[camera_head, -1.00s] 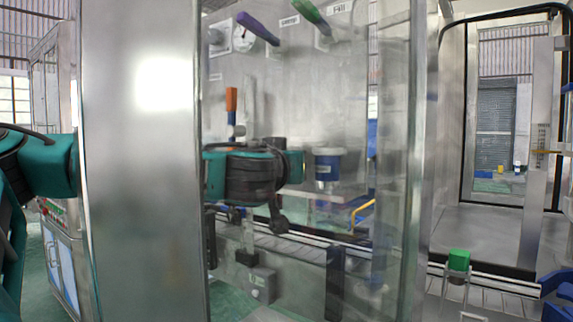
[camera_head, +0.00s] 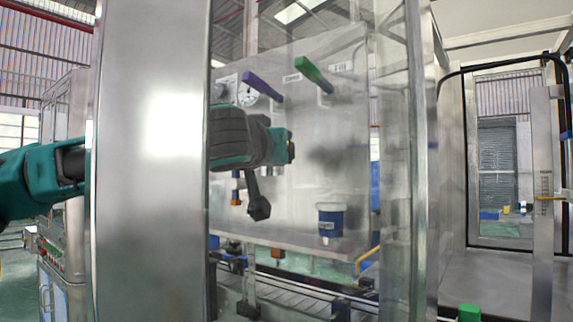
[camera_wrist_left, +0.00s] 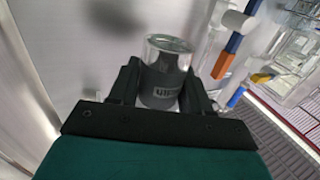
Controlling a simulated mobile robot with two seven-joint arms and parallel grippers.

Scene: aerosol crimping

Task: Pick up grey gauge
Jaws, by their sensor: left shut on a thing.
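The grey gauge (camera_wrist_left: 163,90) is a short dark-grey cylinder with a clear top and partly readable lettering. In the left wrist view it sits between the two black fingers of my left gripper (camera_wrist_left: 162,72), which is shut on it. In the head view my left arm passes behind a steel column, and its teal and black wrist (camera_head: 250,140) shows behind the clear panel. The fingers and the gauge cannot be made out there. My right gripper is not in view.
A steel column (camera_head: 150,180) and clear panel stand in front of my wrist. Purple (camera_head: 263,87) and green (camera_head: 313,74) handles stick out of the back panel. A blue and white container (camera_head: 330,222) is mounted lower right. An orange and blue part (camera_wrist_left: 231,52) is right of the gauge.

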